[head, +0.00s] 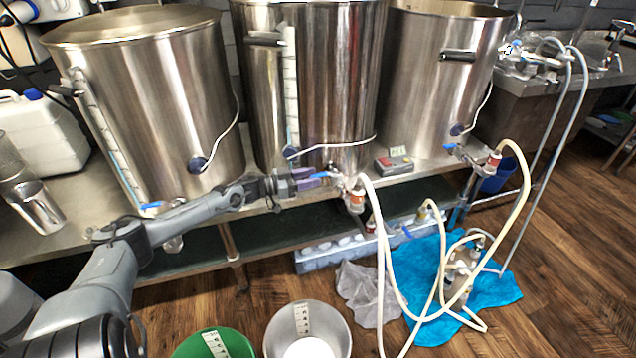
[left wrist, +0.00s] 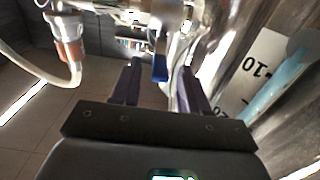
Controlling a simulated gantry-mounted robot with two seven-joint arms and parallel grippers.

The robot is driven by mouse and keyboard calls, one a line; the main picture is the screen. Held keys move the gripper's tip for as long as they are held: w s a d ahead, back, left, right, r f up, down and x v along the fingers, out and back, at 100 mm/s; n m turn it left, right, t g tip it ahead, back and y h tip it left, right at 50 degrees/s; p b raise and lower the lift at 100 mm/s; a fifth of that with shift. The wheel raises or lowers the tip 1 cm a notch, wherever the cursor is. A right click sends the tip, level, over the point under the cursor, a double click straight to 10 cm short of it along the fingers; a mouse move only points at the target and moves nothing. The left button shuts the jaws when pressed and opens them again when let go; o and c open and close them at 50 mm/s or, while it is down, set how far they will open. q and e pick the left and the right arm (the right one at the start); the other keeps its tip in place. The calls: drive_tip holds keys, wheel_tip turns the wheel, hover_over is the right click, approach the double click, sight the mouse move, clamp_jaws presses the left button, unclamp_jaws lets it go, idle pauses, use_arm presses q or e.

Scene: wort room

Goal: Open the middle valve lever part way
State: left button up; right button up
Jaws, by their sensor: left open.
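The middle kettle (head: 308,80) is a tall steel pot with a valve low on its front. Its blue valve lever (head: 323,175) points left, toward my left gripper (head: 304,179). In the left wrist view the blue lever (left wrist: 160,68) shows between the two dark fingers of my left gripper (left wrist: 160,82). The fingers are open, with a gap visible on both sides of the lever; I cannot tell whether either touches it. The valve body is partly hidden behind the gripper and hose fitting. My right gripper is not in view.
Steel kettles stand left (head: 150,100) and right (head: 430,80), with blue levers of their own. A pale hose (head: 378,250) hangs from the middle valve's fitting (head: 356,198). A small scale-like box (head: 394,165) sits right of it. A green bucket (head: 190,350) and a white-metal bucket (head: 335,318) stand below.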

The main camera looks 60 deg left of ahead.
sight(318, 174)
use_arm(q)
drive_tip(key=shift+b+x, duration=0.7)
drive_tip(key=shift+x, duration=0.75)
drive_tip(key=shift+c, duration=0.2)
clamp_jaws()
